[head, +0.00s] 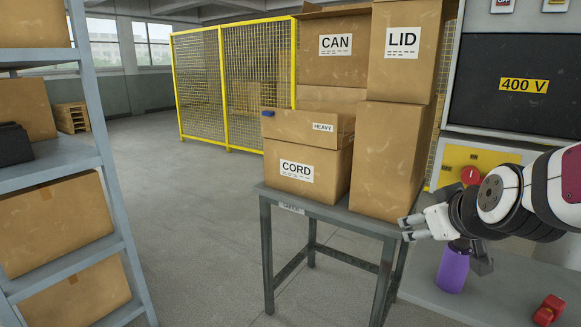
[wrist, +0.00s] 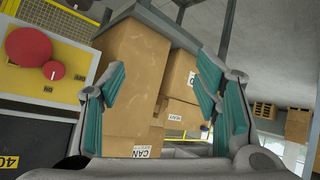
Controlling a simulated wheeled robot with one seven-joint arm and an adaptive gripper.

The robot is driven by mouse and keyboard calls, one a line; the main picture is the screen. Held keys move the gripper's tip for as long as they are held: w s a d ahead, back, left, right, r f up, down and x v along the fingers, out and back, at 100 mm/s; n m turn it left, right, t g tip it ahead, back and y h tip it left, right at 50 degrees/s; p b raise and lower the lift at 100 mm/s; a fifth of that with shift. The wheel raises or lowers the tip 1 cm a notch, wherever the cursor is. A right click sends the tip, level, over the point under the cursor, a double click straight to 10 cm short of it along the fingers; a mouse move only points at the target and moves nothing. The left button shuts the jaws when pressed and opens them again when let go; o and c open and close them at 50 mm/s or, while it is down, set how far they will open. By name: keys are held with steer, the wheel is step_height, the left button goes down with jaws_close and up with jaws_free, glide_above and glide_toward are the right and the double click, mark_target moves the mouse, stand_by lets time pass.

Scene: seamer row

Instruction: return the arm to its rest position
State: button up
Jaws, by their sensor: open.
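My arm reaches in from the right of the head view. My gripper (head: 408,229) is at its end, pointing left beside the near right corner of the grey table (head: 340,219). In the wrist view my gripper (wrist: 163,88) has its two teal-padded fingers wide apart, with nothing between them. Cardboard boxes show beyond the fingers, turned over in this view. The tall plain box (head: 388,160) stands on the table just left of my gripper. Whether the fingertips touch the table edge I cannot tell.
A purple container (head: 453,270) stands on a grey surface below my wrist, with a red object (head: 549,309) to its right. A yellow panel with a red button (head: 470,175) and a black 400 V cabinet (head: 510,90) are behind my arm. Shelves (head: 60,158) stand left; floor between is clear.

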steer(key=s+a+r+m+g, duration=0.1)
steer(key=s+a+g, duration=0.15)
steer(key=s, duration=0.85)
steer(key=s+a+r+m+g, duration=0.15)
steer(key=s+a, duration=0.25)
steer(key=s, duration=0.7)
steer(key=s+f+g+y, duration=0.1)
steer(key=s+f+g, duration=0.45)
steer(key=s, duration=0.35)
step_height(320, 180, up, 14)
steer(key=w+t+p, duration=0.1)
steer(key=t+p, duration=0.2)
steer(key=p, duration=0.9)
steer(key=shift+r+p, duration=0.2)
steer(key=shift+p, duration=0.15)
steer(key=shift+c, duration=0.2)
